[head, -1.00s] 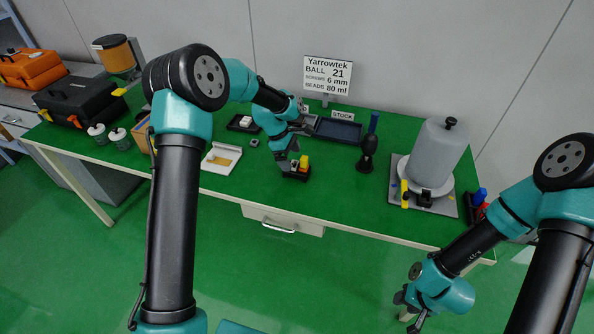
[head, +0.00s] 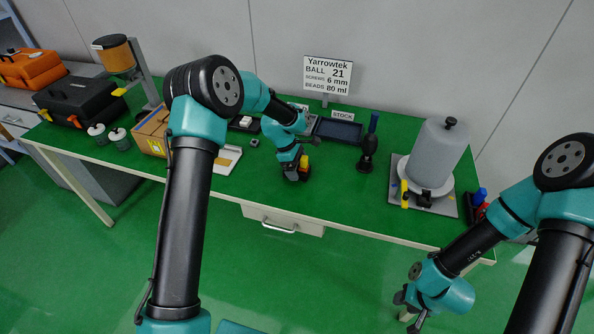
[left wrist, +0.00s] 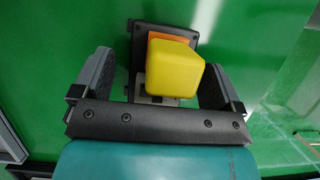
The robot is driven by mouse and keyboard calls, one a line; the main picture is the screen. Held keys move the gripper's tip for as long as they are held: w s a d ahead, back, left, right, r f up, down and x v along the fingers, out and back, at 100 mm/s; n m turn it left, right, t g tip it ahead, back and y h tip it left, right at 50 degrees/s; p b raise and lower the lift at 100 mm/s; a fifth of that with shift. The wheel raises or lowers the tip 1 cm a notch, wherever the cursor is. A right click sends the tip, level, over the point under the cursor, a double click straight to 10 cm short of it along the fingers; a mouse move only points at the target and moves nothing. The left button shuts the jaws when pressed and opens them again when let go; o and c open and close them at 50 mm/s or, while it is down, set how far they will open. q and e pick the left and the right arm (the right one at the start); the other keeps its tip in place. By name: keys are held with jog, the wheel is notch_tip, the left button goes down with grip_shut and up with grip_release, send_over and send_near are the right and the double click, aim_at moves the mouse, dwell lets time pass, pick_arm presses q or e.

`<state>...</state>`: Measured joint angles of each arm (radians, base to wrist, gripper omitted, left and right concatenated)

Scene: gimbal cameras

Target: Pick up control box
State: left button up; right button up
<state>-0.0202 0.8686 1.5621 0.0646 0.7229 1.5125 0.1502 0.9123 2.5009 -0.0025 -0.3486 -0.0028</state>
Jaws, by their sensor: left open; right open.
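The control box, a small black box with a yellow and orange top (head: 304,161), stands on the green table near its front edge. In the left wrist view the yellow top of the control box (left wrist: 174,68) lies between the two fingers, with part of its black base showing. My left gripper (head: 295,167) is open right over the box, one finger on either side; I cannot tell whether they touch it. My left gripper partly hides the box in the head view. My right gripper (head: 407,303) is open and empty, low in front of the table.
A dark stock tray (head: 340,130) and a sign (head: 327,75) stand behind the box. A black blower (head: 367,160) and a grey cylinder on a plate (head: 437,150) stand to the right. A cardboard box (head: 152,131) stands left, partly behind my left arm.

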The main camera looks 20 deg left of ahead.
pick_arm(q)
jog(key=c, duration=1.1)
jog(key=shift+r, duration=0.1)
jog(key=shift+r, duration=1.7)
jog(key=s+d, duration=0.1)
jog(key=s, duration=0.4)
jog(key=s+d+r, duration=0.1)
jog(key=s+d, duration=0.1)
jog(key=s, duration=0.3)
jog(key=s+d, duration=0.1)
jog(key=s, duration=0.4)
jog(key=shift+s+d+r, duration=0.2)
jog(key=shift+d, duration=0.05)
